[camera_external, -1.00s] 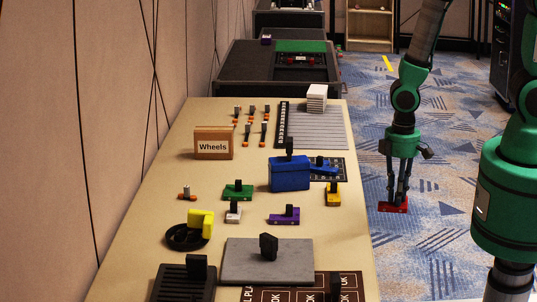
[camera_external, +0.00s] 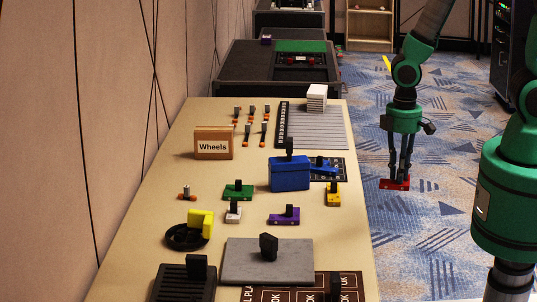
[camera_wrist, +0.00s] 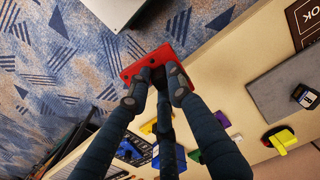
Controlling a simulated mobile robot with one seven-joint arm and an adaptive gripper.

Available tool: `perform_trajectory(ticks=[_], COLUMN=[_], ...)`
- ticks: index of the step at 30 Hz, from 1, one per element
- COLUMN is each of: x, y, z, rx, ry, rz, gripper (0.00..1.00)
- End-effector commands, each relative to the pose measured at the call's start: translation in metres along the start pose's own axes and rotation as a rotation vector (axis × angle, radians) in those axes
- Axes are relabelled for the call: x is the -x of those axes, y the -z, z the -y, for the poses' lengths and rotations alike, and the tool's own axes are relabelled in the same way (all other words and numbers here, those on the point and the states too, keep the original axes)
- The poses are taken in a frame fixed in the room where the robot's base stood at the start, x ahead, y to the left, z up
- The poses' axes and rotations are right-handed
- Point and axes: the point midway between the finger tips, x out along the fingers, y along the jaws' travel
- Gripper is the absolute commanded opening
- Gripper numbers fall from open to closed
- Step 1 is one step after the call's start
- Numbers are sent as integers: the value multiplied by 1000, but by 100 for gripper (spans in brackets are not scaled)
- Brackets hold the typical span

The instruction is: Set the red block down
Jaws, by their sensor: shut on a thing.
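The red block (camera_external: 394,184) is a flat red piece held at the fingertips of my gripper (camera_external: 399,178). In the external view it hangs off the right side of the beige table (camera_external: 220,268), over the patterned carpet. The wrist view shows the red block (camera_wrist: 142,66) between the dark fingers of my gripper (camera_wrist: 156,80), with part of it covered by them. In that view the table edge lies to the right of the block and carpet to its left.
The table holds a blue box (camera_external: 289,175), a "Wheels" box (camera_external: 213,143), a yellow block (camera_external: 333,195), a purple block (camera_external: 284,216), a green block (camera_external: 238,191) and a grey plate (camera_external: 240,262). Bare tabletop shows at the front left and along the right edge.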

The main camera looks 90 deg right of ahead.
Motion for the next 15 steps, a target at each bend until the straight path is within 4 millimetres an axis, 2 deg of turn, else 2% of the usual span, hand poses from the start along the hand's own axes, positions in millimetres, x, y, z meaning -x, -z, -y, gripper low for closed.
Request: perform_trajectory(ticks=[3,11,15], x=[17,46,47], y=[0,0,9], z=[0,0,-6], rx=[0,0,1], ry=[0,0,0], rz=[-3,-2,3], gripper=[0,0,0])
